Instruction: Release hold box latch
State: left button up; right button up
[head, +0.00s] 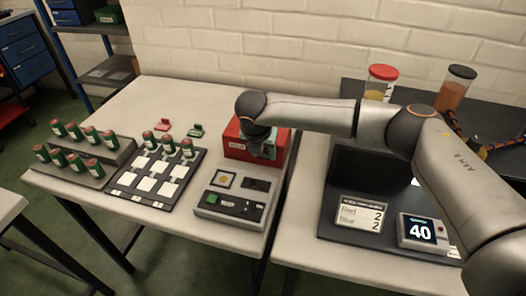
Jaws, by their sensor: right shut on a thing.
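A red box (232,151) with a small white label, which I take as the hold box, stands at the back right of the left table. My right gripper (263,153) reaches down over the box's front and is shut on a small part there. The gripper hides that part, so I cannot make out the latch or its position. A grey-green piece shows beside the fingers. My left gripper is not in view.
A grey panel (212,198) with buttons lies in front of the box. A dark tray (122,181) with white squares and several green, red-capped cylinders stands left.

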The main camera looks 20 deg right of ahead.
grip_shut()
